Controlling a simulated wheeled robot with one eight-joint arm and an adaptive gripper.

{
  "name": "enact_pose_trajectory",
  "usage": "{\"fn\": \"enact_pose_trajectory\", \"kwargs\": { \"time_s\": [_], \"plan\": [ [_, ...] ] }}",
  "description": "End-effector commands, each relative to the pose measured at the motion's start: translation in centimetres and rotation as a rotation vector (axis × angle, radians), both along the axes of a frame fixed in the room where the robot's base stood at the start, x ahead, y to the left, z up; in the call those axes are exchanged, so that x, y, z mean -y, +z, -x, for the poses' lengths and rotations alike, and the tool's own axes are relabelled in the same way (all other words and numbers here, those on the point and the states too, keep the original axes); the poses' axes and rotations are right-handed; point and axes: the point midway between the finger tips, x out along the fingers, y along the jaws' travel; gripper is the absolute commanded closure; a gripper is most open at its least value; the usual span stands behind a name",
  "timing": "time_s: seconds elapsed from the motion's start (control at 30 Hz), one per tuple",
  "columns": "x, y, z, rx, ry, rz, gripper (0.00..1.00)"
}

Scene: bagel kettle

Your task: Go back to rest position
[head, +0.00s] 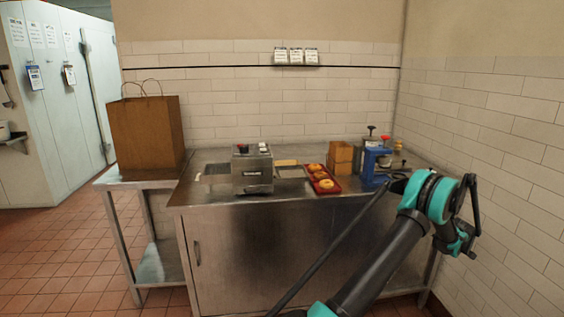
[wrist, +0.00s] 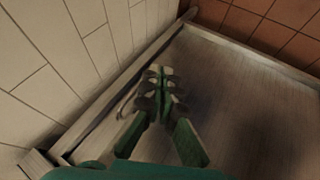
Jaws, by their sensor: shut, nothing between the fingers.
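My gripper (wrist: 162,76) shows in the wrist view with its fingers drawn together and empty. It is over a bare, dull metal surface (wrist: 235,85) beside a white tiled wall. In the head view my arm rises from the bottom and bends at the right, in front of the right end of the steel counter (head: 240,240). I cannot make out the fingertips there.
On the counter are a steel appliance (head: 252,175), a red tray (head: 334,187) of round baked pieces, a brown box (head: 341,157) and a blue device (head: 374,165). A paper bag (head: 148,132) stands on the left side table. Tiled wall (head: 500,130) is close on the right.

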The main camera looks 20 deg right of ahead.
Motion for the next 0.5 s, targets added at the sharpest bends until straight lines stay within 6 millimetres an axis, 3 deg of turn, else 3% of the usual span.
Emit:
{"fn": "enact_pose_trajectory", "kwargs": {
  "time_s": [0.33,0.5],
  "plan": [
    [-2.5,1.8,-3.6,0.011,0.019,-0.018,1.00],
    [-4.9,3.3,-6.6,0.018,0.036,-0.034,1.00]
  ]
}}
